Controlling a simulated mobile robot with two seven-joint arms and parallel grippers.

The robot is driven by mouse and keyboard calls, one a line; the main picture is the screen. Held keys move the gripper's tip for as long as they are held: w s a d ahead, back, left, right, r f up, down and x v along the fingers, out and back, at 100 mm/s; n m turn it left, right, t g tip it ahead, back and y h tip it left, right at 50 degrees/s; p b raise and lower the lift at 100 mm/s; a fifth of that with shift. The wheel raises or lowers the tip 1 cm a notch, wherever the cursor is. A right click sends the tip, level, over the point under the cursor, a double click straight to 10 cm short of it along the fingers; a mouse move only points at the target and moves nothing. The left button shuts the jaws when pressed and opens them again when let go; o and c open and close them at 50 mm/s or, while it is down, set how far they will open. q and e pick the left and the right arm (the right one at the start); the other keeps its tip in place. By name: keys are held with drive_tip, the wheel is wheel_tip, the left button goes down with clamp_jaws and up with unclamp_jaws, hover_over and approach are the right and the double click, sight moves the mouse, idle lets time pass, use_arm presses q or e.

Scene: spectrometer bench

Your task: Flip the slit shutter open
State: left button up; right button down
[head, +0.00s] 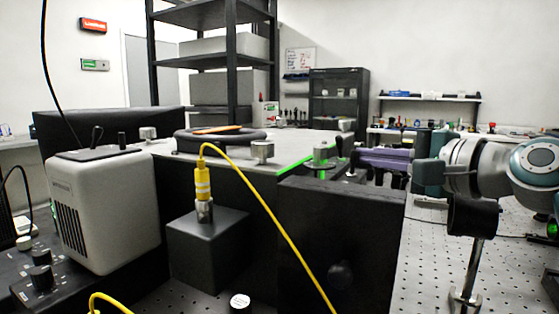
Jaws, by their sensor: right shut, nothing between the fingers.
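My right gripper (352,158) reaches in from the right at the far right corner of the spectrometer's grey top (300,139). Its purple fingers are shut with nothing between them. A small metal post or knob (320,156) stands just left of the fingertips, with green light around its base. The slit shutter cannot be made out for certain; it may be among the small dark parts at the fingertips. Whether the fingers touch anything there cannot be told. My left gripper is not in view.
A yellow fibre cable (258,200) runs from a connector on a dark box (208,247) across the front. A beige unit (103,210) stands left. A dark panel (340,240) is in front of the corner. A black cylinder (472,216) on a post stands below my right arm.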

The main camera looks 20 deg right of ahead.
use_arm(q)
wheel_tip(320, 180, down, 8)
drive_tip(key=b, duration=0.8)
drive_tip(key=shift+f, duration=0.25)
use_arm(e)
drive_tip(key=shift+s+a+n+t+y, duration=0.2)
drive_tip(key=shift+n+t, duration=0.25)
drive_tip(key=shift+n, duration=0.45)
drive_tip(key=shift+s+a+n+t+y, duration=0.1)
drive_tip(key=shift+s+a+n+t, duration=0.15)
drive_tip(key=shift+n+t, duration=0.45)
drive_tip(key=shift+s+a+n+t+y, duration=0.15)
drive_tip(key=shift+a+n+t, duration=0.1)
drive_tip(key=shift+n, duration=0.85)
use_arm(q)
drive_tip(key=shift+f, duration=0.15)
use_arm(e)
drive_tip(key=shift+r, duration=0.1)
use_arm(q)
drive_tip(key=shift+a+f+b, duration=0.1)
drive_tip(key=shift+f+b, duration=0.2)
drive_tip(key=shift+b, duration=0.25)
use_arm(e)
drive_tip(key=shift+s+a, duration=0.15)
